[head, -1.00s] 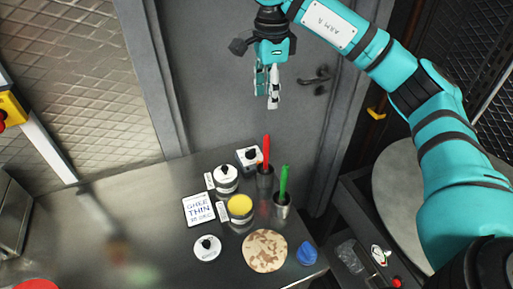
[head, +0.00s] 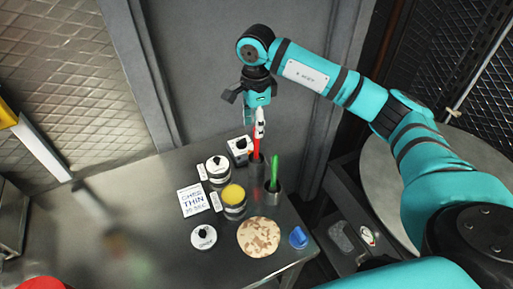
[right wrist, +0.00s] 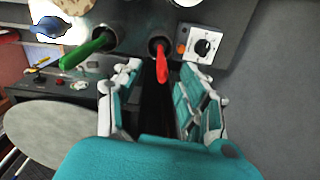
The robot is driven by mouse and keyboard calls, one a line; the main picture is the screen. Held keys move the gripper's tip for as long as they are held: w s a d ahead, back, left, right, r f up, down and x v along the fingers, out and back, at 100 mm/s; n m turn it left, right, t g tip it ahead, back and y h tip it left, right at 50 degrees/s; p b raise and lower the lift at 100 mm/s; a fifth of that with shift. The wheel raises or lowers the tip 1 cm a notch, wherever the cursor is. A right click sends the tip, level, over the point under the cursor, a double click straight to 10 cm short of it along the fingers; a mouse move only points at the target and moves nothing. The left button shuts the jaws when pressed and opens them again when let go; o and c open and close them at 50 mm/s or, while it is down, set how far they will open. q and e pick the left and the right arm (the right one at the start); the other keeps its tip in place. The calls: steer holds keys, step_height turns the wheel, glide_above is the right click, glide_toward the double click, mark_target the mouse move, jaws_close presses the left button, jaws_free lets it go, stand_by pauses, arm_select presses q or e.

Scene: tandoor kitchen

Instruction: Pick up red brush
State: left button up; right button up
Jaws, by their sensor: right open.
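The red brush (head: 256,147) stands handle up in a dark metal cup (head: 257,168) at the back right of the steel table. My right gripper (head: 254,130) is above it, pointing down, with its fingers close to the top of the red handle. In the right wrist view, the red brush (right wrist: 162,64) shows between the two open fingers of my right gripper (right wrist: 160,90), near the fingertips. I cannot tell whether a finger touches it. The brush's lower end is hidden in the cup. My left gripper is not in view.
A green-handled brush (head: 274,168) stands in a second metal cup (head: 273,191) close by. A white box with a black knob (head: 240,148), a lidded pot (head: 218,167), a yellow-filled jar (head: 233,196), a flatbread (head: 258,237) and a blue object (head: 298,237) are nearby.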

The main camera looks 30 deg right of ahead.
steer(key=p, duration=0.3)
glide_above(256, 150)
step_height(256, 150, down, 4)
steer(key=f, duration=0.1)
steer(key=shift+w+d, duration=0.2)
steer(key=shift+w, duration=0.05)
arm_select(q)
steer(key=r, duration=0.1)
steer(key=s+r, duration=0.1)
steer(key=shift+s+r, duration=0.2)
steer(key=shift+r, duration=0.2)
arm_select(e)
jaws_close()
